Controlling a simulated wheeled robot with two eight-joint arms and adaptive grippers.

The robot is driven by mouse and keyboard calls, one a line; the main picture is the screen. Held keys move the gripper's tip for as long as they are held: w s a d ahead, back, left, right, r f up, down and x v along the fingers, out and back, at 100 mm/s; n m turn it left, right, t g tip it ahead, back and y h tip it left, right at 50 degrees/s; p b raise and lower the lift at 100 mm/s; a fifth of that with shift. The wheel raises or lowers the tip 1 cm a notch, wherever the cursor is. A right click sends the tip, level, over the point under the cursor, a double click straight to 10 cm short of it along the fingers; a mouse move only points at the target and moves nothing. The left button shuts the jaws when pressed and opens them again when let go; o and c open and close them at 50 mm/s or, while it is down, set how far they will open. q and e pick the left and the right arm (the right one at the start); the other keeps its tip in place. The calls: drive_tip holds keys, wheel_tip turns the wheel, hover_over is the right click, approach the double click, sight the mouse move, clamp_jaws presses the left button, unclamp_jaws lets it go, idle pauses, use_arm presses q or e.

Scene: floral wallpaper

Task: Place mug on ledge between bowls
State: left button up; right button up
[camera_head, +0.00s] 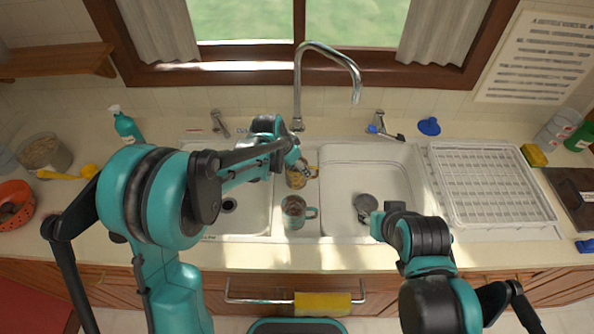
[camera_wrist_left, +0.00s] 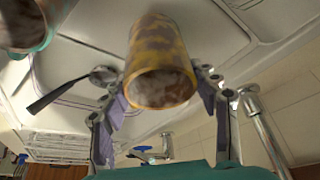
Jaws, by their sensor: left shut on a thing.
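A yellow-brown patterned mug (camera_head: 299,179) is over the back part of the ledge (camera_head: 290,236) between the two sink bowls. My left gripper (camera_head: 296,163) is shut on this mug. In the left wrist view the mug (camera_wrist_left: 162,62) sits between the fingers of the gripper (camera_wrist_left: 160,100). I cannot tell whether its base touches the ledge. A second mug, grey with a teal handle (camera_head: 294,211), stands on the ledge in front of it. My right gripper (camera_head: 377,224) is over the front of the right bowl (camera_head: 340,185), apart from the mugs; its fingers are not clear.
A dark ladle-like utensil (camera_head: 366,204) lies in the right bowl. The left bowl (camera_head: 250,215) is partly hidden by my left arm. The faucet (camera_head: 298,90) rises behind the ledge. A white dish rack (camera_head: 490,185) stands to the right.

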use_arm(q)
wheel_tip(320, 180, down, 2)
drive_tip(key=shift+r, duration=0.1)
drive_tip(key=o, duration=0.9)
drive_tip(key=shift+f+b, duration=0.2)
drive_tip(key=shift+b, duration=0.1)
drive_tip(key=o, duration=0.5)
drive_tip(key=shift+c, duration=0.2)
drive_tip(key=shift+r, duration=0.15)
